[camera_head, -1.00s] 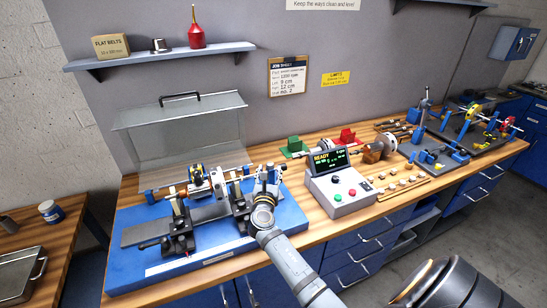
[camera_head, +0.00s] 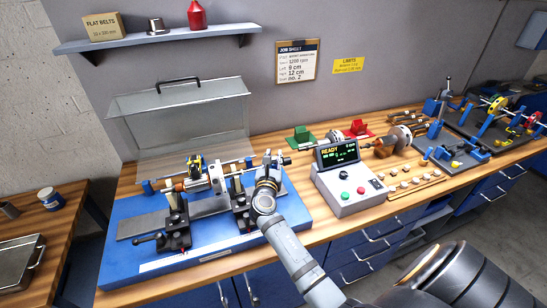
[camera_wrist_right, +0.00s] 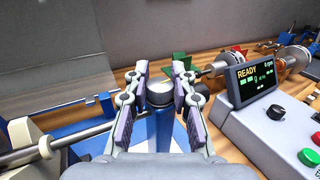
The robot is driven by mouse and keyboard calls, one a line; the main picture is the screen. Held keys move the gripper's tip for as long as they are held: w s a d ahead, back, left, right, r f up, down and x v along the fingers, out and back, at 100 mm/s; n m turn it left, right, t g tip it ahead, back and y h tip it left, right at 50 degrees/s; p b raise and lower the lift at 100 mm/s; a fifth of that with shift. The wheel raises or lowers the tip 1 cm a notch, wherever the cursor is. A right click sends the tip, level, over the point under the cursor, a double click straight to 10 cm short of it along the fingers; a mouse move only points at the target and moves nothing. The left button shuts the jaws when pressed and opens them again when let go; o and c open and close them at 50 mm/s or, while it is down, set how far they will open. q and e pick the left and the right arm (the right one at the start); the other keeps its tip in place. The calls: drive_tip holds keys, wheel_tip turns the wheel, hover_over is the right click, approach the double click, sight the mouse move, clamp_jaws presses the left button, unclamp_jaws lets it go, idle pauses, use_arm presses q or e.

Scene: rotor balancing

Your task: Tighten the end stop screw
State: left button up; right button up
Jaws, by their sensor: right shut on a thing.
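The end stop screw (camera_wrist_right: 160,88) shows in the right wrist view as a round grey head on top of a blue post (camera_wrist_right: 162,128). My right gripper (camera_wrist_right: 159,98) is shut on it, one finger on each side of the head. In the head view my right gripper (camera_head: 269,170) is at the right end of the balancing rig, and its hand hides most of the end stop there. The rig's blue base (camera_head: 190,256) carries two dark supports and a shaft with a rotor (camera_head: 217,178). My left gripper is out of view.
A control box (camera_head: 346,190) reading READY stands close to the right of my gripper. A clear guard (camera_head: 180,118) is raised behind the rig. Wooden-handled parts, small weights and other fixtures fill the bench further right. A shelf (camera_head: 150,40) hangs above.

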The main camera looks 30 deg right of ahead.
clamp_jaws()
drive_tip(key=shift+f+m+g+h+b, duration=0.1)
drive_tip(key=shift+m+g+h+b, duration=0.3)
drive_tip(key=shift+h, duration=0.1)
drive_tip(key=shift+m+g+h, duration=0.3)
drive_tip(key=shift+g, duration=0.1)
drive_tip(key=o, duration=0.9)
unclamp_jaws()
